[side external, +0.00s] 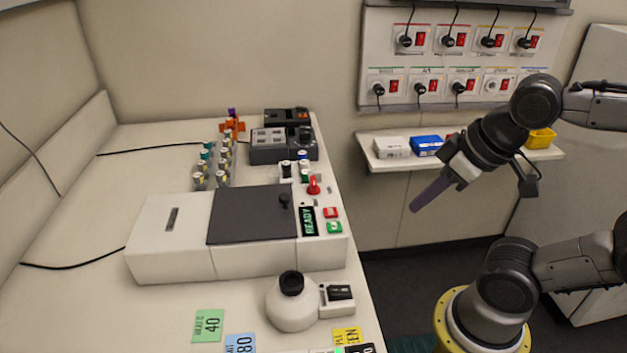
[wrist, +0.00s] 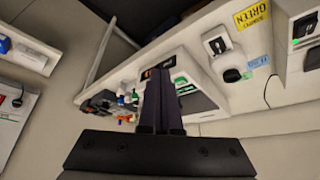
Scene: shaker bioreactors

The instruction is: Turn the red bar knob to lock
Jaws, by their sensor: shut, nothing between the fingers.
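The red bar knob (side external: 314,185) sits on the right-hand control strip of the white shaker machine (side external: 165,240), above the green "READY" display (side external: 308,221). Its exact angle is too small to read. My gripper (side external: 415,208) is shut and empty, well to the right of the knob and out past the bench edge, its purple fingers pointing down and left. In the wrist view the shut fingers (wrist: 160,75) point toward the machine, with the lit display (wrist: 183,85) just right of them. I cannot make out the knob there; the fingers may hide it.
A red button (side external: 331,212) and green button (side external: 334,227) lie below the knob. Capped bottles (side external: 303,165) stand just behind it. A dark lid (side external: 250,214) is left of it. A round white flask (side external: 292,305) stands in front. A shelf (side external: 460,158) with small boxes is behind my arm.

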